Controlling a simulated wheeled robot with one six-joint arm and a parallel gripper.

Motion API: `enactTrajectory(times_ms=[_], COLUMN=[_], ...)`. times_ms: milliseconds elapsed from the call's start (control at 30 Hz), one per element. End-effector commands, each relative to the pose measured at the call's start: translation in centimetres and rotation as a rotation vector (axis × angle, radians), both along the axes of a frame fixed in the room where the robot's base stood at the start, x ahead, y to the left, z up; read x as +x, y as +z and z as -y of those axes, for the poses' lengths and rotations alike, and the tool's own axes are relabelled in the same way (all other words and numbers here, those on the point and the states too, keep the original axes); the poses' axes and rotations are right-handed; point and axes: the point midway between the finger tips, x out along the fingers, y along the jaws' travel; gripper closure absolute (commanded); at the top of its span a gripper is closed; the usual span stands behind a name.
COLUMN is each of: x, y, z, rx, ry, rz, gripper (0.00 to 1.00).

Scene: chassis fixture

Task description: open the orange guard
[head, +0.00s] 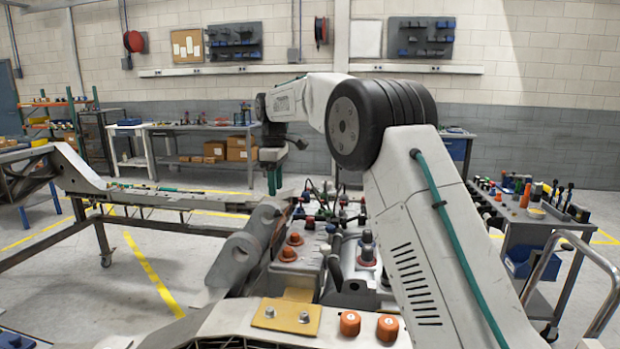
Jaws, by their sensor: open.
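My gripper (275,184) hangs from the end of my arm near the picture's centre, fingers pointing down and apart, with nothing seen between them. It appears above the far end of the chassis fixture (228,318). Several orange parts show on the fixture: two round orange caps (368,325) at the front, two orange-based knobs (291,247) farther back, and a yellow-orange plate (286,315) with two bolts. I cannot tell which of these is the orange guard, or whether it is open. My gripper looks apart from all of them. My arm hides part of the fixture's right side.
A grey cylinder bracket (243,255) and a cluster of cables and fittings (325,205) rise from the fixture. A tool cart (545,235) with a handrail stands at right. A long frame rail (160,195) extends left. Workbenches line the back wall. Floor at left is open.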

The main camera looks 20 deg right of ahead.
Motion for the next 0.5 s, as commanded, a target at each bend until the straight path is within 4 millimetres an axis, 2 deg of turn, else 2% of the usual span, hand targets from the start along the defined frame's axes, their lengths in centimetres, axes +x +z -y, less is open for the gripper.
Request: enactTrajectory(times_ms=[33,500], x=[-0.4,-8.3], y=[0.8,5.1], z=[0.1,0.9], rx=[0.0,0.001], ry=[-0.008,-0.173], rz=[0.004,0.021], gripper=[0.57,0.57])
